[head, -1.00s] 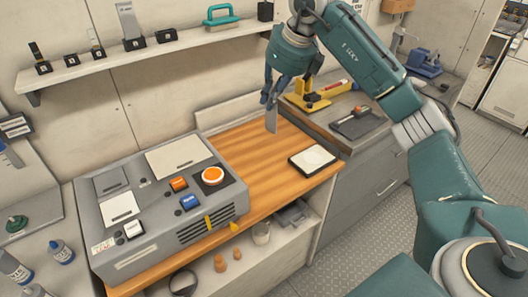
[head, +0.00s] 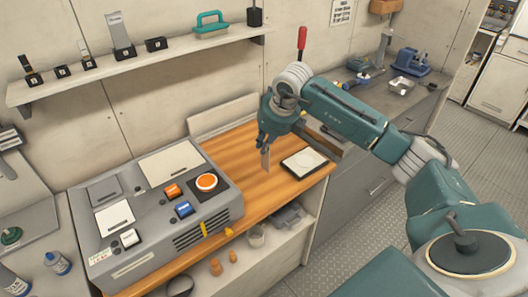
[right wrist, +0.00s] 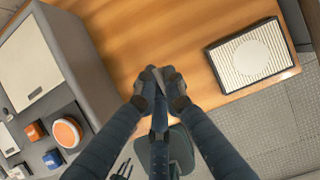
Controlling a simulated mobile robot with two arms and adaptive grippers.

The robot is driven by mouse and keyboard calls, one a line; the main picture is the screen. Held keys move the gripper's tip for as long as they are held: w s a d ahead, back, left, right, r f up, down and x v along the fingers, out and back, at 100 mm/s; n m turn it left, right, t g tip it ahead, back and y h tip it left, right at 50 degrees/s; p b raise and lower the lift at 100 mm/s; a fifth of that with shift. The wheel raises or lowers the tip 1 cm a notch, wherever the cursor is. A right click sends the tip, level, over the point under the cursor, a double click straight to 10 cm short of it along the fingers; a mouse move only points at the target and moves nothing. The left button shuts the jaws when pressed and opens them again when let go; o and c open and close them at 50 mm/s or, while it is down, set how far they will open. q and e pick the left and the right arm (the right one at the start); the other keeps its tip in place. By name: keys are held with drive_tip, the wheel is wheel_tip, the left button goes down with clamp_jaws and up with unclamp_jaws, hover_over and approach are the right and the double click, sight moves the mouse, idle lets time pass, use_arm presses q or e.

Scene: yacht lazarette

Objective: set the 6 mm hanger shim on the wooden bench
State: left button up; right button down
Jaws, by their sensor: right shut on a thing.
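My right gripper (head: 265,146) is shut on the hanger shim (head: 265,160), a thin grey flat plate. The shim hangs upright below the fingers, over the wooden bench (head: 238,148). I cannot tell whether its lower end touches the wood. In the right wrist view the fingertips (right wrist: 159,84) meet around the shim (right wrist: 157,74), of which only a small grey part shows. The wooden bench (right wrist: 190,40) lies beneath them. My left gripper is not in view.
A grey control box (head: 150,215) with orange and blue buttons stands left on the bench. A black-framed pad with a white disc (head: 304,161) lies at the right end. Bare wood lies between them. A wall shelf (head: 140,60) holds several small items.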

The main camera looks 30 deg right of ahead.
sight(265, 155)
wheel_tip(265, 155, down, 4)
drive_tip(key=shift+r+p, duration=0.1)
drive_tip(key=shift+p, duration=0.25)
drive_tip(key=c, duration=1.8)
unclamp_jaws()
drive_tip(key=shift+c, duration=0.2)
drive_tip(key=shift+s+r, duration=0.1)
drive_tip(key=shift+r, duration=0.2)
drive_tip(key=b+v, duration=0.2)
drive_tip(key=v, duration=0.9)
drive_tip(key=shift+s+r, duration=0.15)
drive_tip(key=shift+r, duration=0.05)
